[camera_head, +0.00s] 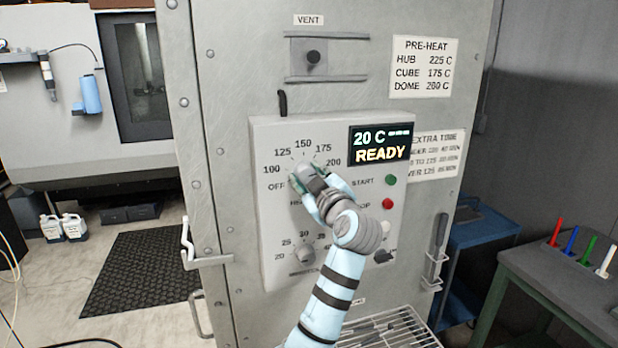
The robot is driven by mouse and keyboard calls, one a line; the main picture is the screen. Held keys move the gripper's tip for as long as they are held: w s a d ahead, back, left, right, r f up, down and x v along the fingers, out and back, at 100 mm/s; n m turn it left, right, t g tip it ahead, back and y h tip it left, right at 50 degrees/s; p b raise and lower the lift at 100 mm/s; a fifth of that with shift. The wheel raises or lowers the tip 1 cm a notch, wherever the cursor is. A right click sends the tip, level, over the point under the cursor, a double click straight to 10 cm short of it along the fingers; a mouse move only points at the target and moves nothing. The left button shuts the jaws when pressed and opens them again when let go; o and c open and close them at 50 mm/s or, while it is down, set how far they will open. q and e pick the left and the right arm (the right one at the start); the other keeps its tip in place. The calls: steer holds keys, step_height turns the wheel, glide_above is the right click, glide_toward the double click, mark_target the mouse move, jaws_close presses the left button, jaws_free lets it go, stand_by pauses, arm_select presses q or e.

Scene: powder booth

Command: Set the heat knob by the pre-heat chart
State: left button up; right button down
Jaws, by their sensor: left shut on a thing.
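The heat knob (309,174) is a grey dial on the control panel (262,215), ringed by marks that include OFF, 100, 125, 150, 175 and 200. My left gripper (309,182) is shut on it, and the fingers cover part of the dial, so I cannot tell its exact setting. The pre-heat chart (424,66) at the upper right lists HUB 225 C, CUBE 175 C and DOME 200 C. The display (380,144) reads 20 C and READY. My right gripper is not in view.
A lower dial (304,252) sits below the heat knob. The green START button (390,180) and a red button (387,203) are right of my gripper. A wire rack (395,335) juts out below. A side table (570,285) with coloured pegs stands at the right.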

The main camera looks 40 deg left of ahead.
arm_select(q)
steer(key=o, duration=1.1)
steer(key=shift+o, duration=0.2)
steer(key=shift+d, duration=0.1)
steer(key=v, duration=0.7)
steer(key=shift+s+d, duration=0.2)
steer(key=shift+d, duration=0.05)
steer(key=shift+w+a+f, duration=0.1)
steer(key=shift+a, duration=0.1)
